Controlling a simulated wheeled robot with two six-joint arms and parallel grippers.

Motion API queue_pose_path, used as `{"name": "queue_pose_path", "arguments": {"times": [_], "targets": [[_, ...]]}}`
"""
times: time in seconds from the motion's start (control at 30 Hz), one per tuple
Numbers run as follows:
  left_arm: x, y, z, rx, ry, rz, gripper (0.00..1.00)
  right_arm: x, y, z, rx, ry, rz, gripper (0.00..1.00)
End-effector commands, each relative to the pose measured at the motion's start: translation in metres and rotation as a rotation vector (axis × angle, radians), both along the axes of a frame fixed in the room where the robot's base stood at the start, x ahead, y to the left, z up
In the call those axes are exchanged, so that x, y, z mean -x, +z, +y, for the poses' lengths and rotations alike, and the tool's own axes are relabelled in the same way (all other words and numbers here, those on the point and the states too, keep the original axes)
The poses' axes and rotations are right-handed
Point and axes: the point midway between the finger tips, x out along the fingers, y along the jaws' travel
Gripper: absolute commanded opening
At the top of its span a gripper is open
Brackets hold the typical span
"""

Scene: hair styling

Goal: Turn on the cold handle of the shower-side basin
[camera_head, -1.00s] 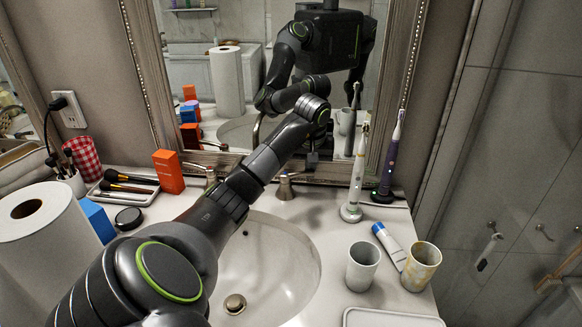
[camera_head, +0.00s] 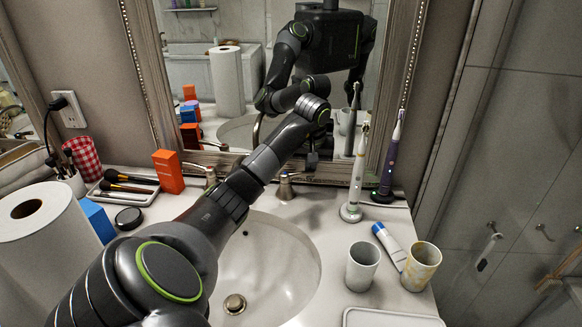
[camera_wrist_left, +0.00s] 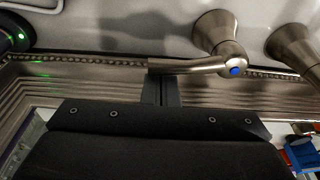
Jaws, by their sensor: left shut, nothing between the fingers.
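The cold handle (camera_head: 285,187) stands behind the right part of the basin (camera_head: 295,265). In the left wrist view it is a metal handle (camera_wrist_left: 218,38) with a blue dot, and its lever points left. My left arm reaches over the basin toward the mirror. My left gripper (camera_wrist_left: 163,92) is shut and empty, with its fingertips at the free end of the lever. I cannot tell whether they touch it. In the head view the gripper is small and dark beside the mirror's lower frame. My right gripper is not in view.
The other handle (camera_head: 210,178) is partly behind my arm, which also hides the spout. Electric toothbrushes (camera_head: 356,180) stand to the right, with two cups (camera_head: 362,266) and a tube (camera_head: 389,245) in front. An orange box (camera_head: 168,172) and a paper roll (camera_head: 45,240) are left.

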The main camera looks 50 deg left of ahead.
Motion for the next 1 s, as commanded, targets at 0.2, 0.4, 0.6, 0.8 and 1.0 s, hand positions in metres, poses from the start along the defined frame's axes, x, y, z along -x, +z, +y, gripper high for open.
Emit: {"name": "queue_pose_path", "arguments": {"times": [0.2, 0.4, 0.6, 0.8, 1.0], "targets": [[0.003, 0.000, -0.002, -0.001, 0.000, 0.001, 0.00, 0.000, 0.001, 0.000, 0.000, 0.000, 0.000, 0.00], [0.010, 0.000, -0.008, -0.001, -0.001, 0.001, 0.00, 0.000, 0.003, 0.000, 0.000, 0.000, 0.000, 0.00], [0.016, 0.000, -0.013, 0.001, 0.000, 0.001, 0.00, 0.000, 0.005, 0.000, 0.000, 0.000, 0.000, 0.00], [0.016, 0.000, -0.013, 0.001, 0.000, 0.001, 0.00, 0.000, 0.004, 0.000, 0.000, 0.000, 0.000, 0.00], [0.017, 0.000, -0.014, 0.000, 0.000, 0.000, 0.00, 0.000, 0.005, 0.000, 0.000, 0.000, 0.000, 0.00]]}}
